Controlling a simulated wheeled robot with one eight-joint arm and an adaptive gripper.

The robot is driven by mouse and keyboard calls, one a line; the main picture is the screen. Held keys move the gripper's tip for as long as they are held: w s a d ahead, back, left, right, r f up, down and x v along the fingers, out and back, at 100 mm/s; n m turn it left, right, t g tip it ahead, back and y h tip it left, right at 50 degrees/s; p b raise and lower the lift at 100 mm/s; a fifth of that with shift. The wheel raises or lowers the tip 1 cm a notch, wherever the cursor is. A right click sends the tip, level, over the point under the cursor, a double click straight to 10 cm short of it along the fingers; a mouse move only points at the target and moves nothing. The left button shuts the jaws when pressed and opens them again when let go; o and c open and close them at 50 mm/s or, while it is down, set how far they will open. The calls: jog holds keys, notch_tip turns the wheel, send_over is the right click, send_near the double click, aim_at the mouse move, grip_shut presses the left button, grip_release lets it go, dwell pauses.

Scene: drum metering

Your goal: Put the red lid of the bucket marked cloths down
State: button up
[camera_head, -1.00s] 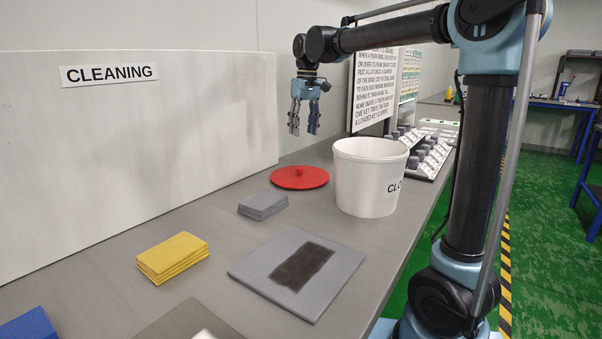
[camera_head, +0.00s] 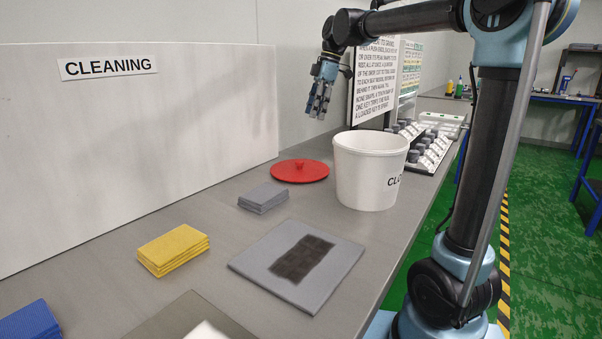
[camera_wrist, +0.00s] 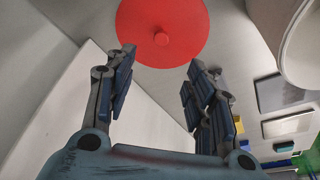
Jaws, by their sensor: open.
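The red lid (camera_head: 300,172) lies flat on the grey counter, left of the white bucket (camera_head: 366,180), whose label is partly turned away and reads only "CLO". The bucket stands upright with its top uncovered. My gripper (camera_head: 318,105) is open and empty, in the air above and behind the lid and bucket, touching neither. In the wrist view the red lid (camera_wrist: 161,30) with its round knob shows beyond my gripper's spread fingers (camera_wrist: 158,75), and the bucket (camera_wrist: 298,45) shows at the upper right.
A grey cloth stack (camera_head: 263,198), a yellow cloth stack (camera_head: 173,248) and a blue stack (camera_head: 30,322) lie on the counter. A grey board with a dark patch (camera_head: 330,285) is in front. A white panel marked CLEANING (camera_head: 130,150) stands at the left. A rack (camera_head: 432,150) is behind the bucket.

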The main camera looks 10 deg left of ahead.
send_over(300, 161)
jog(key=w+d, duration=0.2)
jog(key=f, duration=1.1)
jog(key=shift+s+a+f, duration=0.1)
jog(key=shift+s+f, duration=0.15)
jog(key=shift+s+x, duration=0.2)
jog(key=shift+x, duration=2.5)
jog(key=shift+a+r, duration=0.1)
grip_shut()
